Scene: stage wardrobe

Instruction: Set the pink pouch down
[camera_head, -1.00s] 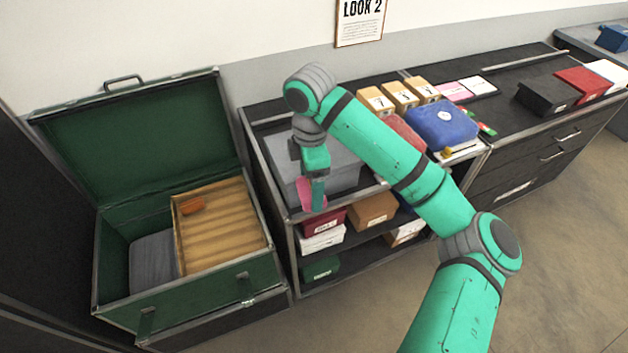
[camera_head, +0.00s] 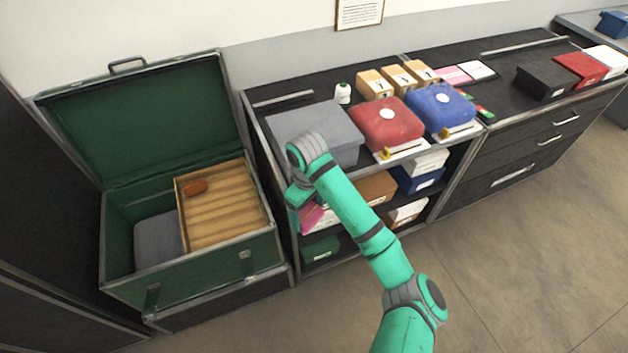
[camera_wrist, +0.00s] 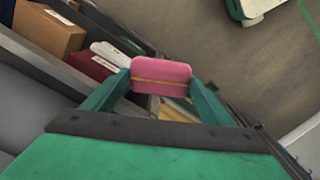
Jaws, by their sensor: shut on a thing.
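The pink pouch (camera_wrist: 161,76) is a small rounded pad with a yellow-orange line across it. My gripper (camera_wrist: 163,84) is shut on it, one finger at each side, in the wrist view. In the head view my gripper is mostly hidden behind my arm, and a bit of the pink pouch (camera_head: 312,217) shows low in front of the shelf unit. The pouch appears to be held in the air by the front of the shelves; I cannot tell whether it touches anything.
An open green trunk (camera_head: 122,284) with a wooden tray (camera_head: 249,226) stands at left. The shelf unit's top holds a grey box (camera_head: 318,128), a red case (camera_head: 387,122) and a blue case (camera_head: 440,107). Lower shelves hold boxes, including a brown box (camera_head: 378,187). Floor (camera_head: 520,250) at right is clear.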

